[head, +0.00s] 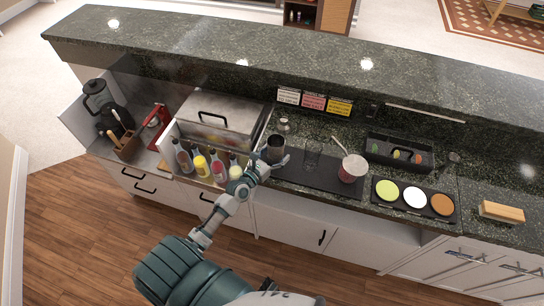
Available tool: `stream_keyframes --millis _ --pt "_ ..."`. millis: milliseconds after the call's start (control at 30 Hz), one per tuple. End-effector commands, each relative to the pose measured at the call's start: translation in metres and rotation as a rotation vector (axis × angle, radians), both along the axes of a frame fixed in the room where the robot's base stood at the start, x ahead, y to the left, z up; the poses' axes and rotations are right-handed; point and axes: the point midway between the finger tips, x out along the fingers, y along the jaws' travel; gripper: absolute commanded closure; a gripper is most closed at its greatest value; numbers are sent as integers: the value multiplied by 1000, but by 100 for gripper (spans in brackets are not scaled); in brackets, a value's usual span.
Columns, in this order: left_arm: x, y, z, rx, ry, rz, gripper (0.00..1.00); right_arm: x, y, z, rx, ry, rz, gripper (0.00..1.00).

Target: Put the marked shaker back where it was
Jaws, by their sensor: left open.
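A dark metal cup, apparently the shaker (275,148), stands upright at the left end of a black bar mat (331,178). I cannot make out a mark on it. My left gripper (273,164) is open at the near side of this cup, with its fingers close to it. I cannot tell whether they touch it, and the cup's lower part is partly hidden by the gripper. My right gripper is out of view.
Bottles (201,165) fill a rack to the left. A black caddy (399,152) and rimmer tray (413,198) lie right.

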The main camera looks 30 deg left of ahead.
Motion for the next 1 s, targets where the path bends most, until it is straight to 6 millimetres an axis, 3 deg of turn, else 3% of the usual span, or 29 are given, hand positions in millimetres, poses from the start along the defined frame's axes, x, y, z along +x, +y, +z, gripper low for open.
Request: stream_keyframes --millis 533,700,1000 --pt "-102 10 -2 2 2 -1 16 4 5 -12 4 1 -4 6" --pt "-116 11 0 2 1 -1 16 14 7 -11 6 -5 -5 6" --pt "-117 12 1 1 -1 0 16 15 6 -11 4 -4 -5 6"
